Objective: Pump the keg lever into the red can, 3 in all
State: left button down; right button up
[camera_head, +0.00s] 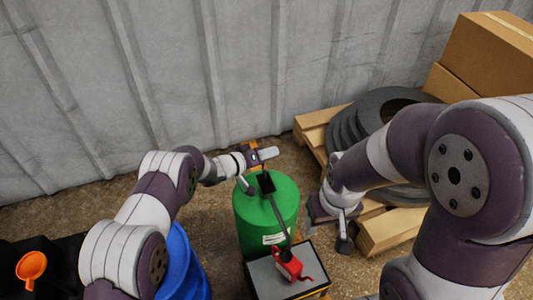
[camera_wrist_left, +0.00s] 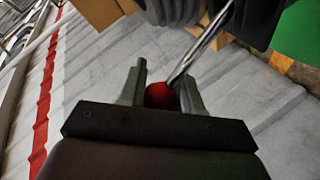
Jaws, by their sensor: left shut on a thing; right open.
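The green keg (camera_head: 262,222) stands upright on the floor in the head view, with a dark pump head on top. A dark spout (camera_head: 276,215) slopes from it down to the red can (camera_head: 287,266). The can sits on a grey-topped stand (camera_head: 262,278). My left gripper (camera_head: 262,155) is just behind the keg top. In the left wrist view the left gripper (camera_wrist_left: 161,92) is shut on the red knob of the lever (camera_wrist_left: 200,52), whose metal rod runs up and right. My right gripper (camera_head: 343,236) is open and empty, right of the keg.
A blue barrel (camera_head: 180,262) stands left of the keg, and an orange funnel (camera_head: 31,266) lies at the far left. Tyres (camera_head: 362,125) on wooden pallets and cardboard boxes (camera_head: 490,58) stand at the right. A corrugated wall (camera_head: 180,70) closes the back.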

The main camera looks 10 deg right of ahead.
pick_arm(q)
jog(key=shift+s+a+f, duration=0.1)
jog(key=shift+s+f, duration=0.05)
jog(key=shift+f, duration=0.25)
jog(key=c, duration=0.8)
grip_release()
jog(key=shift+r, duration=0.1)
jog(key=shift+a+r, duration=0.15)
jog(key=shift+r, duration=0.05)
jog(key=p+v, duration=0.5)
jog(key=v, duration=0.7)
jog(key=shift+a, duration=0.15)
